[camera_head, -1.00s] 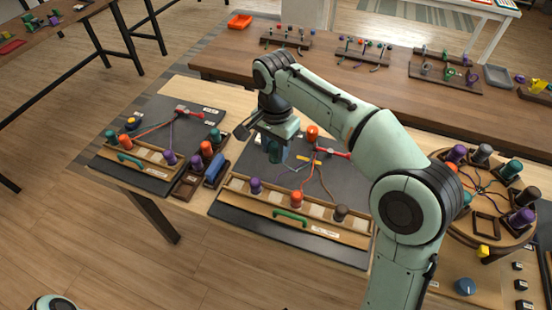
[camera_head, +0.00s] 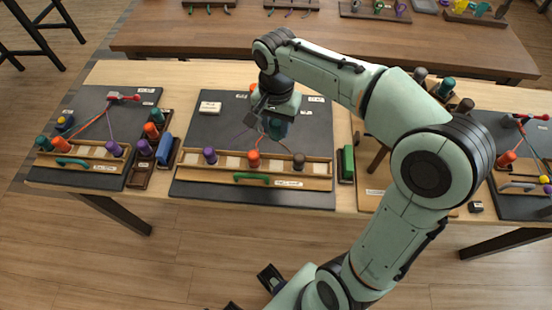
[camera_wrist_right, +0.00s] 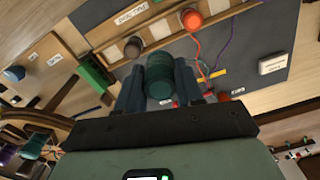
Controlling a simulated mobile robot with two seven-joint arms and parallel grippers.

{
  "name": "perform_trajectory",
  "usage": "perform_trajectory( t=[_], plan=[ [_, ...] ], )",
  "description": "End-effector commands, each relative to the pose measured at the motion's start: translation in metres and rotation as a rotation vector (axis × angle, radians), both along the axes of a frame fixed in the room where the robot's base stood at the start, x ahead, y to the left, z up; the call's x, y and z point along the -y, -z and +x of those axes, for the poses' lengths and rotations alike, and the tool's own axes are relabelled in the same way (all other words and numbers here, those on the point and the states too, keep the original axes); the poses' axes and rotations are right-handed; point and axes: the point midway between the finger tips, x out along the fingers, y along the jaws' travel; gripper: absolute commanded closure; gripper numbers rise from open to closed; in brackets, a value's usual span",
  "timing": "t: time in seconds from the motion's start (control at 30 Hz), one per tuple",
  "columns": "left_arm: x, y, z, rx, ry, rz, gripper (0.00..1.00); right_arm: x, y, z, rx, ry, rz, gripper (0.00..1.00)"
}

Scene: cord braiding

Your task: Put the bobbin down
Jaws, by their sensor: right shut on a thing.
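My right gripper (camera_head: 272,128) is shut on a teal bobbin (camera_wrist_right: 158,75), held above the dark middle board (camera_head: 225,125). The board's wooden rack (camera_head: 225,168) holds a purple bobbin (camera_head: 210,156), an orange bobbin (camera_head: 253,159) and a brown bobbin (camera_head: 298,161), with pale empty spots between them. The held bobbin is on the board side of the rack, roughly between orange and brown. In the right wrist view, the brown bobbin (camera_wrist_right: 133,47) and orange bobbin (camera_wrist_right: 191,18) stand beyond it. My left gripper (camera_head: 250,290) appears open and empty, low in the head view.
A green handle (camera_head: 251,178) is on the rack's front. A green block (camera_head: 346,163) lies right of the board. Left stands another board (camera_head: 85,110) with bobbins, and a blue block (camera_head: 164,150). Cords run across the middle board. My right arm hides much of the right side.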

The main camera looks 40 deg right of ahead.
Motion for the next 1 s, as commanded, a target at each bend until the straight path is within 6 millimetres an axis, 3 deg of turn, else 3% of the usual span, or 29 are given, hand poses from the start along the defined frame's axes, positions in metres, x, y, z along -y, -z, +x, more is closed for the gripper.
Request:
perform_trajectory(
  t=[0.1,0.3,0.57,0.8,1.0],
  plan=[
    [0.0,0.008,-0.003,-0.003,0.0,0.0,0.57,0.0,0.037,-0.001,-0.006,-0.001,0.001,0.94],
    [0.0,0.015,-0.006,-0.007,0.0,0.0,0.57,0.0,0.084,-0.001,-0.005,0.001,0.001,0.94],
    [0.0,0.018,-0.006,-0.008,0.0,0.0,0.57,0.0,0.109,0.0,-0.001,0.001,0.0,0.94],
    [0.0,0.023,-0.008,-0.009,0.0,0.0,0.57,0.0,0.143,0.0,-0.002,0.001,0.0,0.94],
    [0.0,0.023,-0.008,-0.009,0.0,0.0,0.57,0.0,0.146,0.001,0.001,0.001,0.0,0.94]
  ],
)
